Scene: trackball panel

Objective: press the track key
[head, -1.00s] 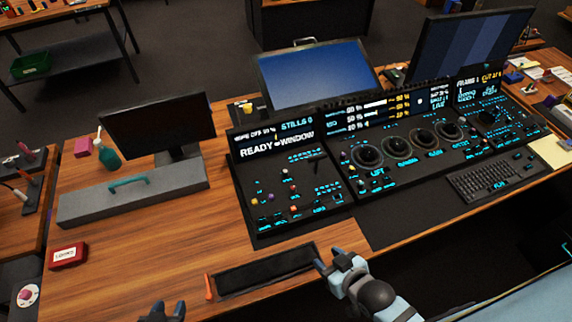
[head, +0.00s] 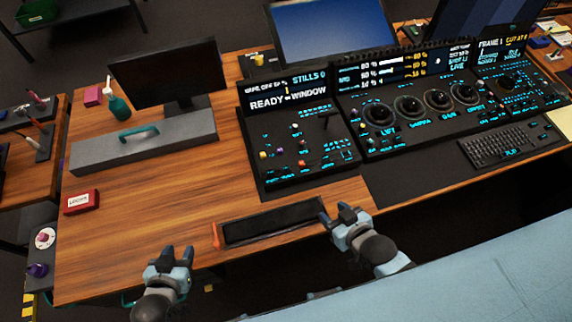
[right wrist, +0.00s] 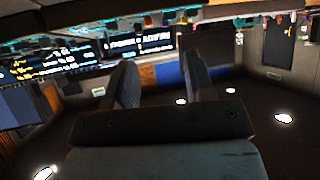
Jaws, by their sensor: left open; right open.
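The control panel stands on the wooden desk in the head view. Its left section (head: 290,135) carries a screen reading "READY" and "WINDOW", with small coloured knobs and lit keys below. The middle section (head: 420,115) has several round trackball rings with lit labels. Key labels are too small to tell which is the track key. My left gripper (head: 176,256) is open and empty at the desk's front edge. My right gripper (head: 340,215) is open and empty, in front of the panel and apart from it.
A keyboard (head: 508,145) lies at the right front of the panel. A dark recessed tray (head: 272,222) with an orange end lies between my grippers. A monitor (head: 165,72), a grey box with a teal handle (head: 145,142) and a red box (head: 81,201) stand left. Bare wood lies left of the panel.

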